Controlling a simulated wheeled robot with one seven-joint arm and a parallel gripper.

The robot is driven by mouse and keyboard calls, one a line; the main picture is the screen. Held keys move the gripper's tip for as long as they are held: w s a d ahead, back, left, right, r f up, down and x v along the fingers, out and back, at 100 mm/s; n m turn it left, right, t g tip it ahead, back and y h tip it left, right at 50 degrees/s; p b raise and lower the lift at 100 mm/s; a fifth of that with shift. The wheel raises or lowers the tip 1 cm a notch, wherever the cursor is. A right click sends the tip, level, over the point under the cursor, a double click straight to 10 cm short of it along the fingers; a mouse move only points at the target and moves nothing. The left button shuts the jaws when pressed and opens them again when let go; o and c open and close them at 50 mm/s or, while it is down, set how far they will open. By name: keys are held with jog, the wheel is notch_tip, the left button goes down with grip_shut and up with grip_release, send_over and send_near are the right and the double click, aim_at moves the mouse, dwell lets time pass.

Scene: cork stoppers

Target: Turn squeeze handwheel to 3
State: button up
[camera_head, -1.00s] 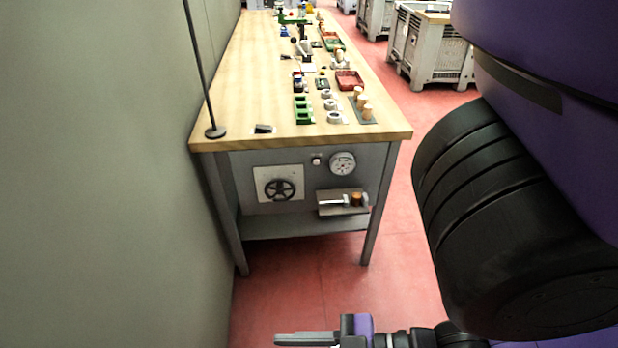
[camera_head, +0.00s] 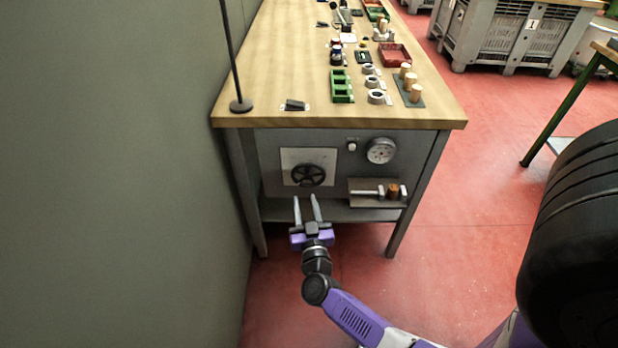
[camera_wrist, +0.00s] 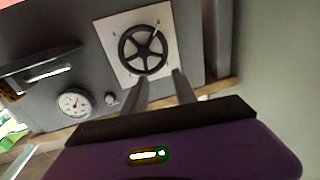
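The black spoked handwheel (camera_head: 308,174) sits on a pale square dial plate (camera_head: 289,156) on the grey front panel below the bench top. It also shows in the wrist view (camera_wrist: 143,50), where marks around it are too small to read. My gripper (camera_head: 305,198) is in front of and slightly below the wheel, with its two fingers apart and nothing between them. In the wrist view the fingertips (camera_wrist: 161,76) lie near the wheel's rim; I cannot tell whether they touch it.
A round gauge (camera_head: 381,151) and a small knob (camera_head: 351,146) sit right of the plate. A small shelf (camera_head: 365,201) with a clamp and cork (camera_head: 393,191) juts out below them. The wall (camera_head: 120,180) stands close on the left.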

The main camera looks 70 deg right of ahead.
aim_at(309, 177)
jog(key=w+d+g, duration=0.1)
jog(key=d, duration=0.3)
jog(key=w+d+f+m+g+b, duration=0.1)
jog(key=w+d, duration=0.1)
jog(key=d, duration=0.2)
jog(key=w+d+f+m+g+h+b, duration=0.1)
jog(key=d, duration=0.3)
jog(key=shift+w+d, duration=0.2)
jog(key=shift+d, duration=0.05)
jog(key=shift+c, duration=0.2)
grip_shut()
